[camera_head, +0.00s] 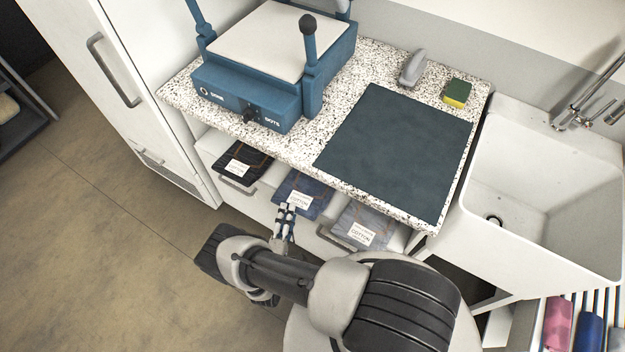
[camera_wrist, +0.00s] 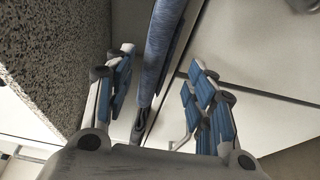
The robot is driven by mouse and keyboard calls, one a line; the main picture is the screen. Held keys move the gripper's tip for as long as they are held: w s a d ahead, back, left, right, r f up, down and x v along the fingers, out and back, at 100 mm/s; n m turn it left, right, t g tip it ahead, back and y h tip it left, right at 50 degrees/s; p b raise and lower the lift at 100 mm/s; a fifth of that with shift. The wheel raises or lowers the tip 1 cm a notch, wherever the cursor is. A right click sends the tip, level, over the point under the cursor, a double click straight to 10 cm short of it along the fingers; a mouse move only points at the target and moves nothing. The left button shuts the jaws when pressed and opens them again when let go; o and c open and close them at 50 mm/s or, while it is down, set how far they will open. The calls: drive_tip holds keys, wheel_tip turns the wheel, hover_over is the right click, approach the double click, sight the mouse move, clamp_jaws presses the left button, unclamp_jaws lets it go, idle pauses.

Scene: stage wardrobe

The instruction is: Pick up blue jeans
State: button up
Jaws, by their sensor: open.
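The folded blue jeans (camera_head: 306,190) with a white label lie in the middle of three folded garments, in an open drawer under the speckled counter. My gripper (camera_head: 286,213) is at their near edge and hides part of it. In the wrist view the blue jeans (camera_wrist: 163,45) show edge-on as a narrow band between the two open fingers of my gripper (camera_wrist: 160,56). A gap shows on both sides of the cloth, and the fingers do not appear closed on it.
Dark folded jeans (camera_head: 243,164) lie to the left and pale grey-blue ones (camera_head: 365,226) to the right. The counter edge (camera_head: 281,150) overhangs the garments. A blue press (camera_head: 247,97), a dark mat (camera_head: 398,145) and a sponge (camera_head: 457,93) are on the counter. A white sink (camera_head: 540,190) stands to the right.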

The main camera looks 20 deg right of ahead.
sight(311, 196)
drive_tip(key=b+x, duration=0.1)
drive_tip(key=x, duration=0.3)
drive_tip(key=shift+d+r, duration=0.1)
drive_tip(key=shift+r, duration=0.1)
drive_tip(key=shift+c, duration=0.4)
clamp_jaws()
idle(0.4)
